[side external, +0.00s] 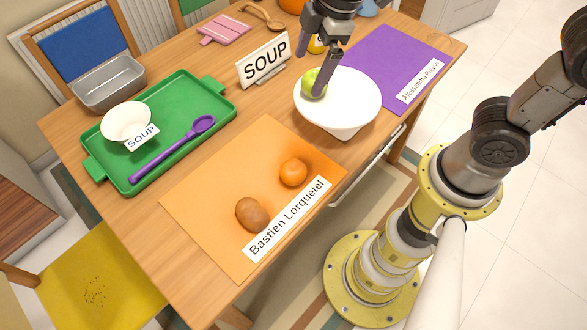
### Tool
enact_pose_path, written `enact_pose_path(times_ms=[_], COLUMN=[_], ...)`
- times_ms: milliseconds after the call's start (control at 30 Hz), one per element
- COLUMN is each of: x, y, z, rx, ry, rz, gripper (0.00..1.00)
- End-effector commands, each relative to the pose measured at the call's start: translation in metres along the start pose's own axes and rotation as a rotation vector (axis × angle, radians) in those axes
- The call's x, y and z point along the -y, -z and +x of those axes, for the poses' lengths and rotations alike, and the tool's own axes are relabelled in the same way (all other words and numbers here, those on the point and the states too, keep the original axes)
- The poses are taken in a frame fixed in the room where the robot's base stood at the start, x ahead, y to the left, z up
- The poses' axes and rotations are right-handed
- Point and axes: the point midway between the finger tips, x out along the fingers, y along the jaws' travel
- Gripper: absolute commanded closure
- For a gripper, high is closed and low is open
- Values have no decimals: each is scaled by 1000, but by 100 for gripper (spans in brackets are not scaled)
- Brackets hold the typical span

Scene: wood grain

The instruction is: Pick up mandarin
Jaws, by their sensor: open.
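The mandarin (293,172) is a small round orange fruit on the orange placemat (200,190), near the "Bastien Lorquetel" label. A brown potato-like item (252,214) lies to its lower left on the same mat, apart from it. My gripper (318,84) is open, with its fingers reaching down at the white bowl (345,110), well above and to the right of the mandarin in the picture. A green fruit (313,82) is in the bowl beside the fingers. I cannot tell whether they touch it.
A green tray (215,115) holds a white soup bowl (126,122) and a purple spoon (172,150). A purple placemat (385,50) lies at the right. A metal pan (108,82) sits at the left edge.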

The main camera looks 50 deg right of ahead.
Motion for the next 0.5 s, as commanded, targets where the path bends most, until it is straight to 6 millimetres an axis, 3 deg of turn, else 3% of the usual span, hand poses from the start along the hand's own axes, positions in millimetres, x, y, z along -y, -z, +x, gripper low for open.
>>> enact_pose_path(times_ms=[33,200,333,500], x=[9,42,62,71], y=[13,35,36,35], z=[24,80,101,114], rx=[33,117,163,172], ry=[46,148,194,204], rz=[-68,-193,-239,-257], gripper=[0,0,0,0])
